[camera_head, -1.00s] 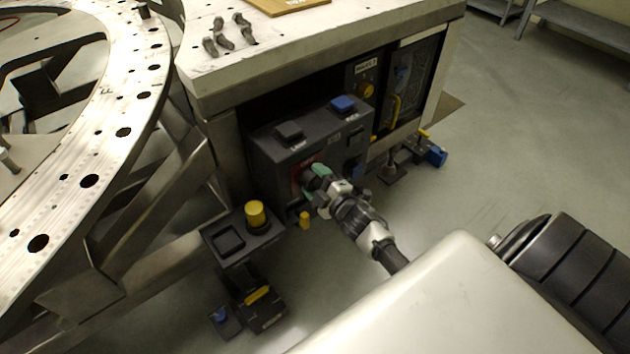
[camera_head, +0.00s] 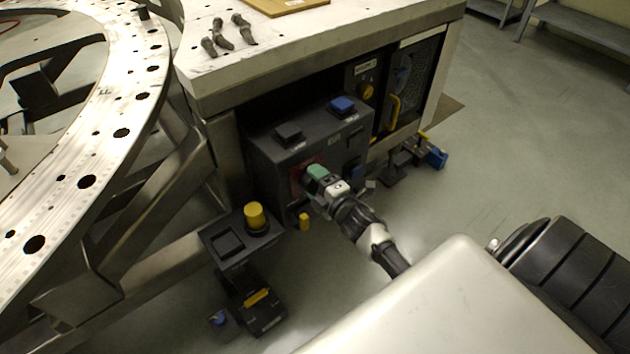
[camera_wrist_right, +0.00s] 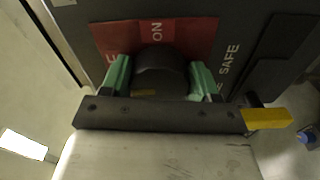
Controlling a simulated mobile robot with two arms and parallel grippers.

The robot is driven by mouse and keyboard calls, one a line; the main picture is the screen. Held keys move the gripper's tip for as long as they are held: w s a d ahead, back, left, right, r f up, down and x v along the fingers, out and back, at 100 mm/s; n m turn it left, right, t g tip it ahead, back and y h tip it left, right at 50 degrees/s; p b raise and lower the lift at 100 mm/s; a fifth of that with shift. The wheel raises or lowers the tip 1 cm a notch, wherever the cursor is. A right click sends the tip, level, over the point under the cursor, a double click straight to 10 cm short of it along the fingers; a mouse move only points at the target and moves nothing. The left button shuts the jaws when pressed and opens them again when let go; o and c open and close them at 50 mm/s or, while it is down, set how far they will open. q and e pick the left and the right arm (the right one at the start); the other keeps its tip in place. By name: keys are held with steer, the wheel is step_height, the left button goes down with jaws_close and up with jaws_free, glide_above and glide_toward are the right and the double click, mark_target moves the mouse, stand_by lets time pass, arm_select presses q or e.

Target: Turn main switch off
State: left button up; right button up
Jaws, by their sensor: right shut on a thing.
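The main switch is a dark round knob (camera_wrist_right: 160,70) on a red plate (camera_wrist_right: 205,35) marked "ON", with "SAFE" printed beside it, seen in the right wrist view. In the head view the red plate (camera_head: 296,180) shows on the front of the dark control box (camera_head: 275,158), mostly behind my gripper. My right gripper (camera_wrist_right: 160,80) has its green fingertips on either side of the knob, shut on it; it also shows in the head view (camera_head: 314,176). The pointer of the knob is hidden, so its setting cannot be told. My left gripper is not in view.
Black (camera_head: 289,134) and blue (camera_head: 342,104) buttons sit on top of the box. A pedestal with a yellow button (camera_head: 254,215) stands at its lower left. The white tabletop (camera_head: 300,45) overhangs the box. Floor to the right (camera_head: 500,150) is clear.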

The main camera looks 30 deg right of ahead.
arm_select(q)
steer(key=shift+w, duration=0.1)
arm_select(e)
steer(key=o, duration=0.8)
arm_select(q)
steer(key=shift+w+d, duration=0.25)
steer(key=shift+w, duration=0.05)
arm_select(e)
steer(key=shift+o, duration=0.6)
steer(key=shift+s, duration=0.35)
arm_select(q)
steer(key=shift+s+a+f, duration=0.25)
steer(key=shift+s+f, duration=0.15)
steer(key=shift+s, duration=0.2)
arm_select(e)
steer(key=s, duration=1)
steer(key=shift+d, duration=0.4)
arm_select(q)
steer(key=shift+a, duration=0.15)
arm_select(e)
steer(key=shift+f, duration=0.1)
